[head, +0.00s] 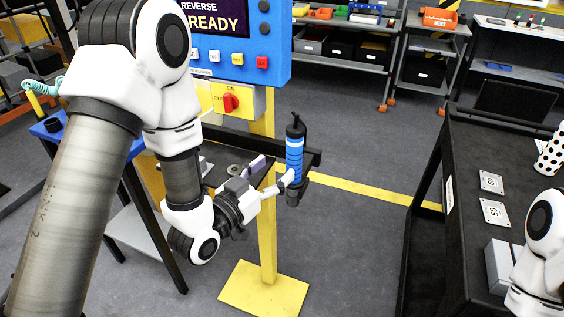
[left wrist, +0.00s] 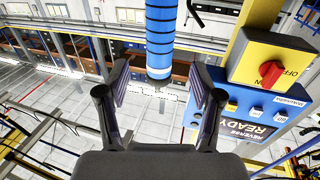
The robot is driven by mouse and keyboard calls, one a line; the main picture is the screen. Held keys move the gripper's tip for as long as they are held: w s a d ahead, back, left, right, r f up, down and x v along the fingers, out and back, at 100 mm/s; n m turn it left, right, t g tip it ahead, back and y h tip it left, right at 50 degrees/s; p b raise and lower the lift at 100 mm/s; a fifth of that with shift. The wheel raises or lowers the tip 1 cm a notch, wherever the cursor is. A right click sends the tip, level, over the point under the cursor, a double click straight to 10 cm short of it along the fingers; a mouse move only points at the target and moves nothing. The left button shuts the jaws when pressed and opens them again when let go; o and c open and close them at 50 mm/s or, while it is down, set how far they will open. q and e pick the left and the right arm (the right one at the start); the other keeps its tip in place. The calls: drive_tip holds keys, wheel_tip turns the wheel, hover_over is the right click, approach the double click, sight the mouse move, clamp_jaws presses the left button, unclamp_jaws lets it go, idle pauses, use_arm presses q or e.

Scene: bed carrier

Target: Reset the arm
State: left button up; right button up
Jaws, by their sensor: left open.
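My left gripper (head: 273,172) is at the end of my left arm, beside the yellow post. It is open, and in the left wrist view my left gripper (left wrist: 160,75) shows two dark fingers spread apart. A blue tool (head: 294,150) with black bands hangs upright on a dark bracket just beyond the fingertips. In the left wrist view the blue tool (left wrist: 160,35) lines up with the gap between the fingers; I cannot tell whether they touch. Part of my right arm shows at the right edge; its gripper is out of view.
A blue control panel (head: 277,40) reads "REVERSE READY", with a red switch on a yellow box (head: 252,104) below. A yellow post (head: 267,240) stands behind my left forearm. A dark table (head: 480,160) with metal plates is at right. Open floor lies between.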

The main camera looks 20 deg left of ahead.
idle(0.3)
use_arm(q)
drive_tip(key=s+a+f+n+g+y, duration=0.15)
drive_tip(key=s+f+g, duration=0.35)
drive_tip(key=f, duration=0.8)
drive_tip(key=s+f+g+y, duration=0.2)
drive_tip(key=s+f+g, duration=0.3)
drive_tip(key=f, duration=0.8)
drive_tip(key=s+a+f+n+g+y, duration=0.1)
drive_tip(key=s+f+g, duration=0.2)
drive_tip(key=s, duration=0.5)
drive_tip(key=s+a+f+n+g+y, duration=0.1)
drive_tip(key=s+f+g, duration=0.3)
drive_tip(key=s, duration=0.5)
drive_tip(key=shift+s+a+f, duration=0.2)
drive_tip(key=shift+a+f, duration=0.55)
drive_tip(key=shift+f, duration=0.05)
